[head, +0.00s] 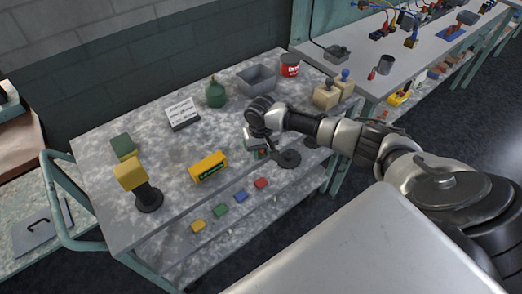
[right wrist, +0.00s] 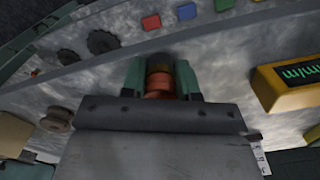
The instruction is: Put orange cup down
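The orange cup (right wrist: 158,82) shows in the right wrist view between the two green fingers of my right gripper (right wrist: 160,78). The fingers sit close on both sides of it, and its lower part in the picture is hidden by the gripper body. In the head view my right gripper (head: 257,150) is over the front right part of the grey mottled workbench (head: 165,222); the cup is mostly hidden there. I cannot tell whether the cup touches the bench top. My left gripper is not in view.
Dark round gears (head: 287,159) lie just right of the gripper. A yellow meter (head: 208,167) is to its left, with a yellow-headed stand (head: 132,175) farther left. A grey bin (head: 257,78), red can (head: 290,65) and green flask (head: 215,93) stand behind. Coloured blocks line the front.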

